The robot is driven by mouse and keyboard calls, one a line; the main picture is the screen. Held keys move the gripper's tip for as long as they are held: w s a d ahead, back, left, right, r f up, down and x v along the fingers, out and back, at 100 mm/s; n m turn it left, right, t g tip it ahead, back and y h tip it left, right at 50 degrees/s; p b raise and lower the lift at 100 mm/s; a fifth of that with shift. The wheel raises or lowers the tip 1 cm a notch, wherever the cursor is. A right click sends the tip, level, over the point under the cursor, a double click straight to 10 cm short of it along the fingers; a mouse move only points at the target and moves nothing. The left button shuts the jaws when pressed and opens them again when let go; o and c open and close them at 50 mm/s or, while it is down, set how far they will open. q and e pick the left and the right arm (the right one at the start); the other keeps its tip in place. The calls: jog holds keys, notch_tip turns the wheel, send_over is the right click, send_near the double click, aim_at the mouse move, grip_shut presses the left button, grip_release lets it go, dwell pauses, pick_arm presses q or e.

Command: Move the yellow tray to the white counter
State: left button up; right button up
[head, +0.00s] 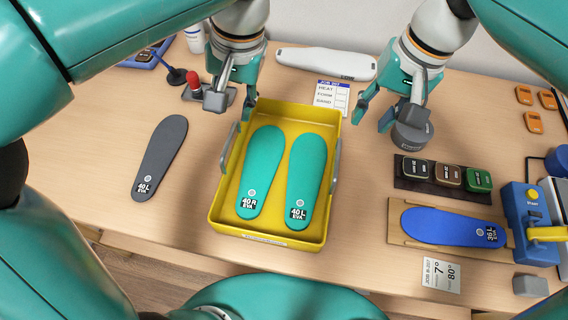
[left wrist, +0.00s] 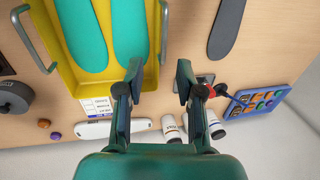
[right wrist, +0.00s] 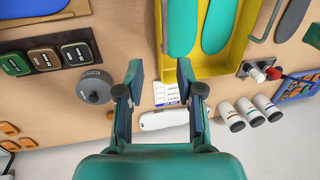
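The yellow tray (head: 265,229) lies on the wooden table in the middle of the head view, with a grey handle on each side. Two teal insoles (head: 261,172) marked 40 R and 40 L lie in it. My left gripper (head: 233,106) is open and empty above the table, near the tray's far left corner; the left wrist view also shows its parted fingers (left wrist: 157,72). My right gripper (head: 372,117) is open and empty, to the right of the tray's far right corner; its fingers (right wrist: 159,72) are apart in the right wrist view. No white counter is recognisable in these views.
A grey insole (head: 160,158) lies left of the tray. A grey round weight (head: 412,132) stands by my right gripper. Right are colour blocks (head: 447,175), a blue insole (head: 452,227) and a blue press (head: 527,218). A white device (head: 325,62) lies behind.

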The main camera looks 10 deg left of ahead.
aim_at(230, 156)
jog(key=shift+f, duration=0.1)
